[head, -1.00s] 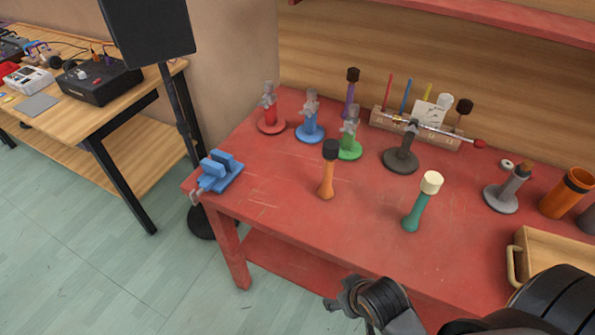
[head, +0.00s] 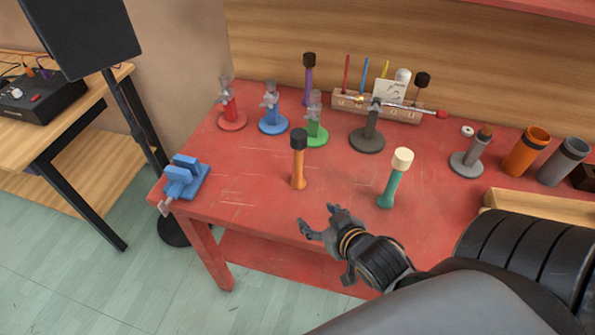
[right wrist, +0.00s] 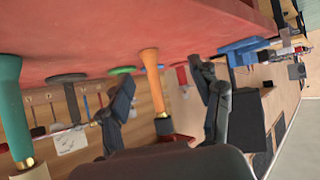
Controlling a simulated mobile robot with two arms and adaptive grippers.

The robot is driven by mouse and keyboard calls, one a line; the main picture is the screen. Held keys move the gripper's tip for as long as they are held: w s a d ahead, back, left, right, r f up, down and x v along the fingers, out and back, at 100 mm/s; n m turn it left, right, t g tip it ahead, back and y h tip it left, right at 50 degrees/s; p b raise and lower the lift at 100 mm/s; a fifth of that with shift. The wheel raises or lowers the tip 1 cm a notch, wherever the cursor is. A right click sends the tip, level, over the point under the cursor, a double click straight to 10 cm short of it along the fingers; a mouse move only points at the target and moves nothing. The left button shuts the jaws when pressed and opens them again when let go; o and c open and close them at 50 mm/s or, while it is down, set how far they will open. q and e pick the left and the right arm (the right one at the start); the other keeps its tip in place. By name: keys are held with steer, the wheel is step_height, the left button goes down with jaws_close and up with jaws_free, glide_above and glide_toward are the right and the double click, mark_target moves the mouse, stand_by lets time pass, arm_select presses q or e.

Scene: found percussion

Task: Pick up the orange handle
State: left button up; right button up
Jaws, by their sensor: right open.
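The orange handle (head: 299,168) stands upright on the red table (head: 250,207), with a black cap on its top. It also shows in the right wrist view (right wrist: 153,85), where the picture is upside down and the handle appears between and beyond the fingers. My right gripper (head: 318,218) is open and empty, near the table's front edge, in front of the handle and apart from it. Its two dark fingers also show in the right wrist view (right wrist: 165,100). My left gripper is not in view.
A teal handle with a cream cap (head: 393,183) stands to the right of the orange one. A blue vise (head: 186,180) sits at the table's left corner. Red, blue (head: 270,115) and green (head: 315,125) stands are behind. A wooden rack (head: 345,105) lies at the back.

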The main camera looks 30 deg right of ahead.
mark_target(303, 141)
steer(key=w+d+r+t, duration=0.1)
steer(key=d+r+t, duration=0.15)
steer(key=r, duration=0.25)
steer(key=w+d+r+t, duration=0.1)
steer(key=w+r+t, duration=0.1)
steer(key=r+t, duration=0.25)
steer(key=shift+y, duration=0.3)
steer(key=w, duration=0.2)
steer(key=w+p, duration=0.1)
steer(key=w, duration=0.2)
steer(key=w+p, duration=0.1)
steer(key=w, duration=0.1)
steer(key=shift+w+d+r, duration=0.3)
steer(key=shift+d+r, duration=0.05)
steer(key=w, duration=0.1)
steer(key=w+p, duration=0.1)
steer(key=w, duration=0.2)
steer(key=shift+w+d+p, duration=0.35)
steer(key=shift+p, duration=0.05)
steer(key=shift+w, duration=0.3)
steer(key=shift+s, duration=0.1)
steer(key=shift+c, duration=0.2)
jaws_close()
